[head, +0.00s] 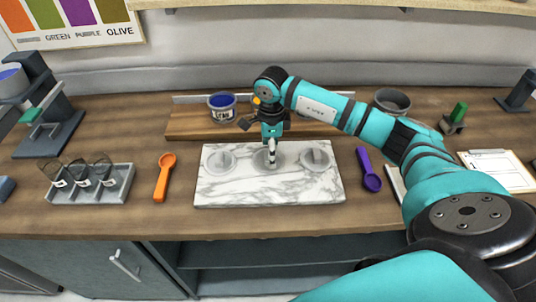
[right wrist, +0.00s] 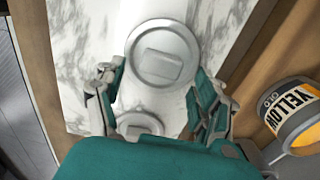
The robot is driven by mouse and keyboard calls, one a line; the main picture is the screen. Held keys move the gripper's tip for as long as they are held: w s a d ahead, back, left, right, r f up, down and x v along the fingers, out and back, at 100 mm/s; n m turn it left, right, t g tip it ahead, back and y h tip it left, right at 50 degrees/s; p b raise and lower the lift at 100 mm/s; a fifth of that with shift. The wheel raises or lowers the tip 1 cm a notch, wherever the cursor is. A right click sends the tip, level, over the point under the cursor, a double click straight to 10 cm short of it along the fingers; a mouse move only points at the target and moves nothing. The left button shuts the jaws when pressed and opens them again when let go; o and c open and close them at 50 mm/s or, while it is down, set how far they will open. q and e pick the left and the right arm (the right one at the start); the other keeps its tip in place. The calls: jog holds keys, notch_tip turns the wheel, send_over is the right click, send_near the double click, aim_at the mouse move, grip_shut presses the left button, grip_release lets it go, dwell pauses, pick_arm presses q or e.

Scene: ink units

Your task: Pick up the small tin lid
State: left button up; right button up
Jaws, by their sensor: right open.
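Three round grey lids lie in a row on a marble slab (head: 215,193): a left lid (head: 221,158), a middle lid (head: 258,160) and a right lid (head: 317,157). My right gripper (head: 271,163) points down over the middle lid. In the right wrist view my right gripper (right wrist: 155,82) is open and empty, with a wide lid (right wrist: 162,53) ahead between its fingers and another lid (right wrist: 140,124) lower, partly hidden. My left gripper is not in view.
A yellow-labelled tin (right wrist: 295,110) stands beside the slab, with a blue ink tin (head: 222,106) on the rear board. An orange scoop (head: 164,177) lies left of the slab and a purple scoop (head: 368,168) right. A grey rack (head: 90,190) stands further left.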

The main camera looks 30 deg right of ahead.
jog(key=shift+s+f, duration=0.1)
jog(key=shift+f, duration=0.4)
jog(key=c, duration=0.9)
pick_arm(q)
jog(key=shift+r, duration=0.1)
pick_arm(e)
jog(key=c, duration=0.3)
jog(key=shift+r, duration=0.1)
jog(key=shift+c, duration=0.2)
